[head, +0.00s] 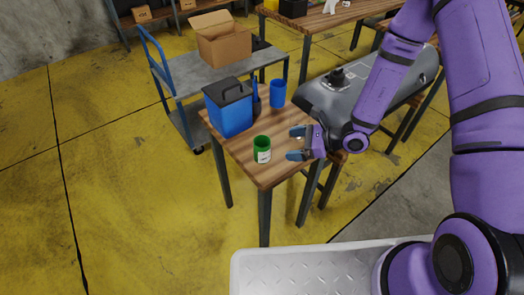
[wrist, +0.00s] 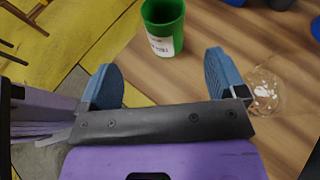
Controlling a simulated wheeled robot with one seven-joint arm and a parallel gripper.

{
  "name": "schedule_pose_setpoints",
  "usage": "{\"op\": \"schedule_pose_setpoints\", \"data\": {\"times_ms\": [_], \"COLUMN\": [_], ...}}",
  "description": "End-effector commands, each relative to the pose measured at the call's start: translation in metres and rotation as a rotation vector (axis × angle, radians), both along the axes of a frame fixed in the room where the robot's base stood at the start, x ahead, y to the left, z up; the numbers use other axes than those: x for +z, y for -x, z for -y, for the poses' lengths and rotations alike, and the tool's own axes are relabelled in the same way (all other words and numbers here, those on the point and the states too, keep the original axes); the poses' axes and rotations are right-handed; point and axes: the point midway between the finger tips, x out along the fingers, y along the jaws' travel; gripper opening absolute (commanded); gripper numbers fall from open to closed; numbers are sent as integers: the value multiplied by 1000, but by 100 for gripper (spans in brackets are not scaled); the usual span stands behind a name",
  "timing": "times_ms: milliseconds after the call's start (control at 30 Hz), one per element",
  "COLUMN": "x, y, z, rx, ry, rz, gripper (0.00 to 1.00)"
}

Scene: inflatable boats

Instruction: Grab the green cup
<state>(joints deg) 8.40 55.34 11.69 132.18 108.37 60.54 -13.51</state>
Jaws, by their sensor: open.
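The green cup (head: 262,149) stands upright on the wooden table (head: 268,176), near its front left edge, with a white label on its side. In the wrist view the green cup (wrist: 163,25) is ahead of the fingers, roughly centred between them and apart from them. My gripper (head: 296,143) is to the right of the cup in the head view, low over the table. Its blue fingers are spread, and nothing is between them in the wrist view (wrist: 165,82).
A blue box with a dark lid (head: 230,108), a dark blue bottle-like item (head: 256,100) and a blue cup (head: 278,93) stand behind the green cup. A clear glass item (wrist: 264,90) is beside my right finger. A cart (head: 205,78) with a cardboard box (head: 222,40) is behind.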

Motion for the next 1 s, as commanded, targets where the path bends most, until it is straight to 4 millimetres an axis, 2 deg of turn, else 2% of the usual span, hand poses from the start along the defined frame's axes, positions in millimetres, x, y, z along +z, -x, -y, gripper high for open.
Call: {"op": "schedule_pose_setpoints", "data": {"times_ms": [100,267,600,833,1000], "x": [-18,-26,-43,-48,-55], "y": [1,-1,-13,-18,-26], "z": [0,-5,-45,-57,-77], "rx": [-46,-65,-62,-64,-63], "ry": [-7,-8,-9,-8,-10], "rz": [-39,-53,-51,-52,-52], "gripper": [90,90,90,90,90]}}
